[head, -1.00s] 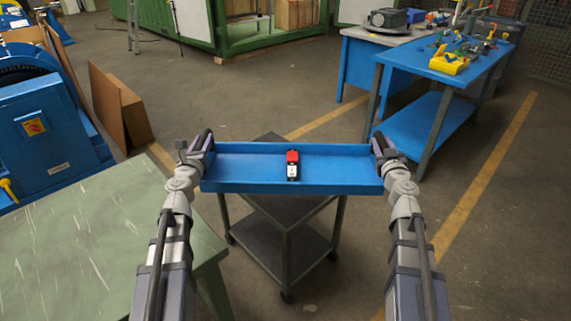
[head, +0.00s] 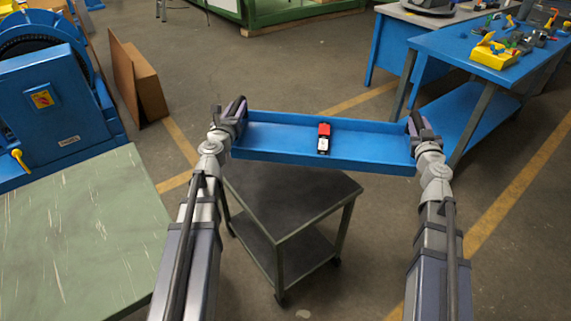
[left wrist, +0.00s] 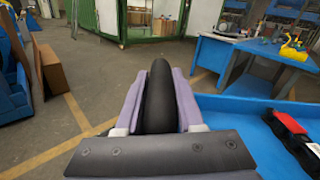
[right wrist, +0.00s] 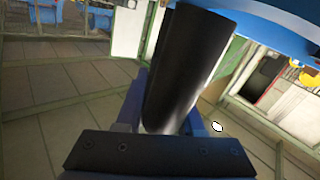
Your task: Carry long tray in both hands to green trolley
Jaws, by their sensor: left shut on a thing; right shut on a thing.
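The long blue tray (head: 280,145) is held up between my two grippers, spanning from one to the other. It tilts slightly down to the right in the head view. A small red, white and black device (head: 323,138) lies inside it near the middle. My left gripper (head: 234,112) is shut on a dark round handle (left wrist: 158,95) at the tray's left end. My right gripper (head: 417,126) is shut on the dark handle (right wrist: 185,70) at the right end. The dark green trolley (head: 285,200) stands under and in front of the tray, its top partly hidden by the tray.
A worn green table (head: 80,235) stands at the left front. A blue machine (head: 50,110) and brown boards (head: 140,85) are behind it. A blue workbench (head: 470,55) with tools stands at the back right. The floor right of the trolley is clear.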

